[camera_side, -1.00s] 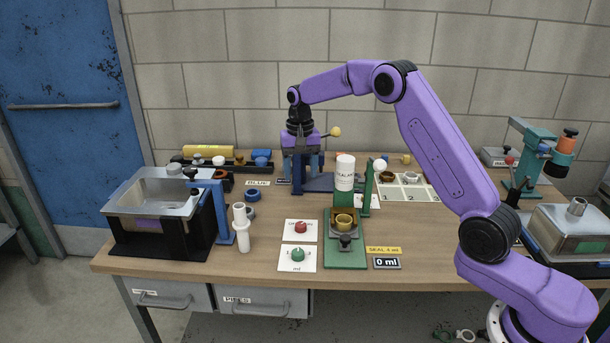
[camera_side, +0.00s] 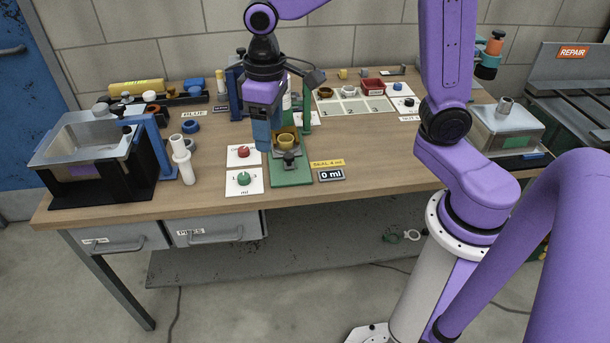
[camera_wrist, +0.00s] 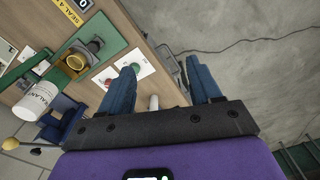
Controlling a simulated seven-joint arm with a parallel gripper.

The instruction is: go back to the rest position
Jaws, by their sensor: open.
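My gripper (camera_side: 263,148) hangs from the purple arm with its blue fingers pointing down. In the side view it is in front of the left part of the green stand (camera_side: 292,175). In the wrist view my gripper (camera_wrist: 162,66) has its two blue fingers wide apart with nothing held between them. The table edge and grey floor show beyond the fingers. The green stand (camera_wrist: 108,42) with a yellow ring (camera_wrist: 76,61) and the white sealant bottle (camera_wrist: 38,98) are to the left in the wrist view. In the side view my gripper mostly hides the bottle.
A metal basin (camera_side: 85,145) in a black frame stands at the left, with white pipes (camera_side: 182,160) beside it. Cards with a red knob (camera_side: 243,152) and a green knob (camera_side: 243,179) lie near the front edge. A scale-like box (camera_side: 505,130) is at the right.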

